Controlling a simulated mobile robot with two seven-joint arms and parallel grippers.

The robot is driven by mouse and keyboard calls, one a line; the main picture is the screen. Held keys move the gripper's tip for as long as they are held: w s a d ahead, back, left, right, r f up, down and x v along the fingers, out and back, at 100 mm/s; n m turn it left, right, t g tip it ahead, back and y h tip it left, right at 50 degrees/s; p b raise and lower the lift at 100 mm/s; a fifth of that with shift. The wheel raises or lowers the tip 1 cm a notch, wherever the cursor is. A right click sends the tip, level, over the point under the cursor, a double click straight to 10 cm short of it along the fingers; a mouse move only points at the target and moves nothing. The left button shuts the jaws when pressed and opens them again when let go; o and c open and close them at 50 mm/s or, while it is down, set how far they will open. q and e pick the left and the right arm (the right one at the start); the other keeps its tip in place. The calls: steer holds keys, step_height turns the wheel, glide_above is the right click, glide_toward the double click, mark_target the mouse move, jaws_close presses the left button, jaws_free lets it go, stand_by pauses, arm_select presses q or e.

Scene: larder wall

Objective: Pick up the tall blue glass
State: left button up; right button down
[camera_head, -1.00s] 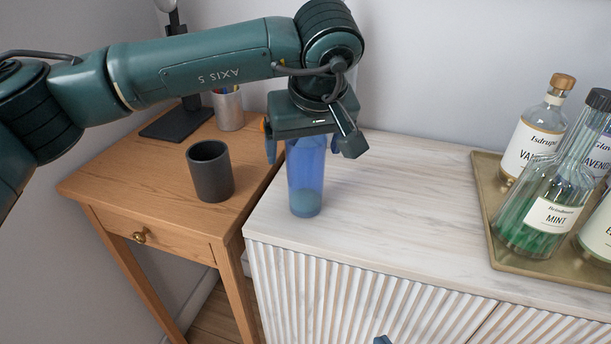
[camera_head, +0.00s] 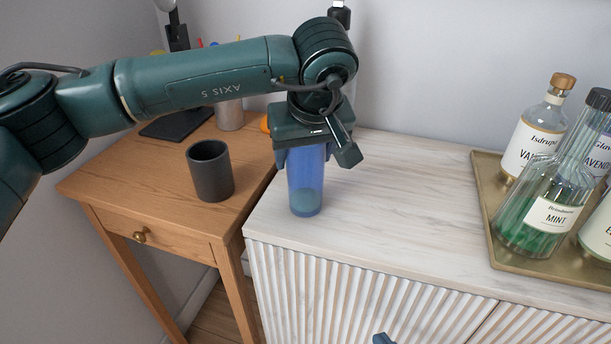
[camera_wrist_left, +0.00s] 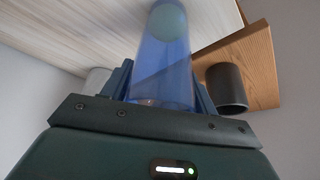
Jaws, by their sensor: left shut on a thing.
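The tall blue glass (camera_head: 306,190) stands upright on the pale wooden cabinet top, near its left end. It is see-through, with a darker blue-green patch at its base. My left gripper (camera_head: 305,158) is over it from above, its fingers shut on the upper part of the glass. In the left wrist view the glass (camera_wrist_left: 167,60) runs out from between the two fingers (camera_wrist_left: 160,95). The glass's rim is hidden by the gripper in the head view. Only a small blue tip of my right gripper (camera_head: 382,339) shows at the bottom edge.
A dark grey cup (camera_head: 210,172) stands on the wooden side table (camera_head: 130,190) to the left, with a metal pen cup (camera_head: 229,112) behind it. A brass tray (camera_head: 497,245) with several bottles stands at the right. The cabinet top (camera_head: 410,200) between glass and tray is clear.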

arm_select(q)
steer(key=shift+c, duration=0.6)
steer(key=shift+r, duration=0.15)
